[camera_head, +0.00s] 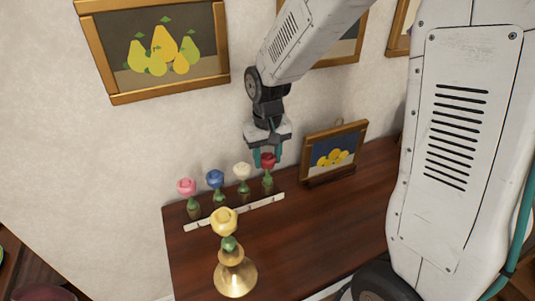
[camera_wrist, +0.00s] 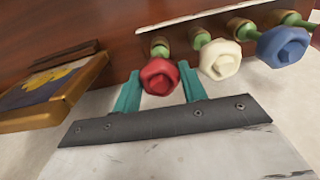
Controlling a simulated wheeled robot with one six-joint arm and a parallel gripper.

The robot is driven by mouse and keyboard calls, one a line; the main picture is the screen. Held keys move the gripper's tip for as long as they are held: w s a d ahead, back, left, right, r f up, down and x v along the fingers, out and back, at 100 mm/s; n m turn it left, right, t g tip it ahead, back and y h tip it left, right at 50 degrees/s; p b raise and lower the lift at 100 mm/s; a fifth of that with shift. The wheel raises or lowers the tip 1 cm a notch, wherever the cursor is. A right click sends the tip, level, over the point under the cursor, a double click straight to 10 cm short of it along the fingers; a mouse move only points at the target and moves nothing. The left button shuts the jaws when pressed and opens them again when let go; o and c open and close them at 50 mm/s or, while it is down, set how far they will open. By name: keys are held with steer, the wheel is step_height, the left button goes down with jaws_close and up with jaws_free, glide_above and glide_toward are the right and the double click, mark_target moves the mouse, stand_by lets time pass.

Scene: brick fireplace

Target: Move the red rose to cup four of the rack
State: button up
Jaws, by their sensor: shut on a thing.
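The red rose (camera_head: 267,160) is at the right end of the rack, with its green stem over or in the rightmost wooden cup (camera_head: 268,189). My gripper (camera_head: 265,157) comes down from above, its teal fingers on either side of the red bloom, shut on it. In the wrist view the red rose (camera_wrist: 159,76) sits between the two fingers (camera_wrist: 161,88), and its cup (camera_wrist: 159,43) shows just beyond. How deep the stem sits is hard to tell. The rack's white strip (camera_head: 230,213) runs along the front of the cups.
White (camera_head: 242,170), blue (camera_head: 215,178) and pink (camera_head: 187,186) roses stand in the other cups, leftward. A yellow rose (camera_head: 224,221) stands in a brass vase (camera_head: 235,279) in front. A framed picture (camera_head: 334,151) stands right of the rack. The table's right side (camera_head: 330,220) is clear.

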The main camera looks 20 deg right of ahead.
steer(key=shift+f, duration=0.45)
steer(key=o, duration=0.9)
steer(key=shift+r, duration=0.1)
step_height(320, 180, up, 8)
steer(key=shift+f, duration=0.15)
steer(key=shift+t, duration=0.7)
steer(key=s+d+r, duration=0.1)
steer(key=s+r, duration=0.1)
steer(key=s, duration=0.6)
steer(key=s+d+r, duration=0.1)
steer(key=s+r, duration=0.2)
steer(key=s, duration=0.5)
steer(key=s+d+r, duration=0.1)
steer(key=s+r, duration=0.2)
steer(key=s, duration=0.5)
